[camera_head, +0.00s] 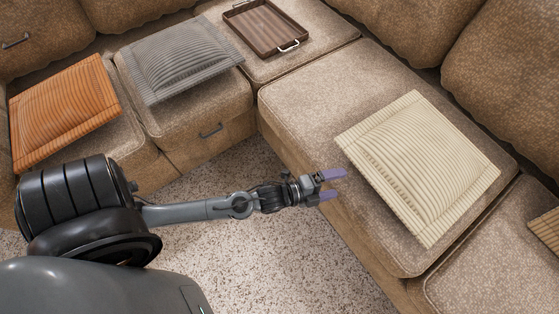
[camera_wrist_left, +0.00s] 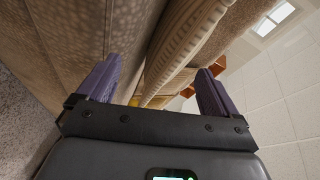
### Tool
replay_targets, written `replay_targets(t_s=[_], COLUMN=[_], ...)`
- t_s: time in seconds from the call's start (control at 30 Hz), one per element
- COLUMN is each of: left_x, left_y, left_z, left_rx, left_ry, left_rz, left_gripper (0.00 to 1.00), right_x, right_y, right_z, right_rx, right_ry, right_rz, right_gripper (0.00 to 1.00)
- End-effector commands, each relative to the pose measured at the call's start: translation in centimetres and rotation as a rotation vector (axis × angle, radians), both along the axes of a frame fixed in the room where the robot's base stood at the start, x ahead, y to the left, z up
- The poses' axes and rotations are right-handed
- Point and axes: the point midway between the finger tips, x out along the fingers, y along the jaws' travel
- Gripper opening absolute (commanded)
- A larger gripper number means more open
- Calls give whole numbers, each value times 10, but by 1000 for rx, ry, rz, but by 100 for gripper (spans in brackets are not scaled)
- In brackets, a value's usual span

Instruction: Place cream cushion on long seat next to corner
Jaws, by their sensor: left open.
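The cream cushion (camera_head: 420,165) lies on the long brown seat (camera_head: 310,85) at the right in the head view. It sits at an angle near the seat's right end. My left gripper (camera_head: 333,186) is open and empty, with purple fingers, just left of the cushion's near-left edge and apart from it. In the left wrist view the two fingers (camera_wrist_left: 160,88) stand wide apart. A pale ribbed edge, likely the cream cushion (camera_wrist_left: 185,40), shows beyond and between them. My right gripper is not in view.
An orange cushion (camera_head: 62,105) and a grey cushion (camera_head: 178,60) lie on the left seats. A brown wooden tray (camera_head: 265,27) sits on the corner seat. Another ribbed cushion (camera_head: 547,230) shows at the right edge. Speckled carpet (camera_head: 270,260) lies open below my left arm.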

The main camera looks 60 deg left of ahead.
Motion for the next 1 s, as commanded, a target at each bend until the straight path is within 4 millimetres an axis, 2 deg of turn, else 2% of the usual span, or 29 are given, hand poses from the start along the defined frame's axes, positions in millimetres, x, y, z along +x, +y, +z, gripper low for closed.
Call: replay_targets(t_s=[0.17, 0.3, 0.5, 0.7, 0.83, 1.0], left_x=[-25, -62, -122, -163, -173, -175], left_y=[6, 16, 31, 40, 42, 42], left_z=[-7, -11, -6, 3, 5, 6], left_rx=[-257, -454, -655, -747, -767, -770], left_ry=[365, 650, 943, 1084, 1117, 1122], left_rz=[198, 418, 744, 963, 1020, 1032], left_gripper=[94, 94, 94, 94, 94, 94], right_x=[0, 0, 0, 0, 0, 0], right_y=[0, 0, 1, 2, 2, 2], right_z=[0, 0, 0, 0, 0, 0], right_rx=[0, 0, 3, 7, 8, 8], right_ry=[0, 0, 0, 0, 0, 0], right_rz=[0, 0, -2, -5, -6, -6], right_gripper=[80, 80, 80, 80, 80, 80])
